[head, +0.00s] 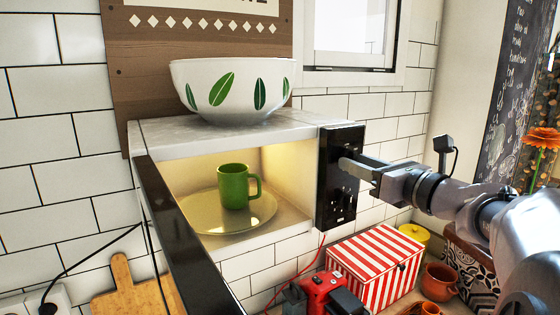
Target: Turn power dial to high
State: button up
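A white microwave (225,137) has its dark door (180,235) swung open toward me. Its black control panel (338,208) is on the right side of the opening and shows small pale markings. My gripper (348,166) reaches in from the right, with its tips at the upper middle of the panel. I cannot tell whether the tips touch the panel or hold a dial. The power dial is not clearly visible; the gripper covers part of the panel. The finger gap is too small to read.
A green mug (234,187) stands on the turntable (262,213) inside the lit microwave. A white leaf-patterned bowl (235,92) sits on top. Below right are a red-striped box (372,268), a red device (322,291) and orange pots (440,281).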

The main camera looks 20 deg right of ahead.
jog(key=shift+o, duration=1.2)
jog(key=s+d+b, duration=0.2)
jog(key=s, duration=1.5)
jog(key=shift+s+d, duration=0.15)
jog(key=shift+d, duration=0.05)
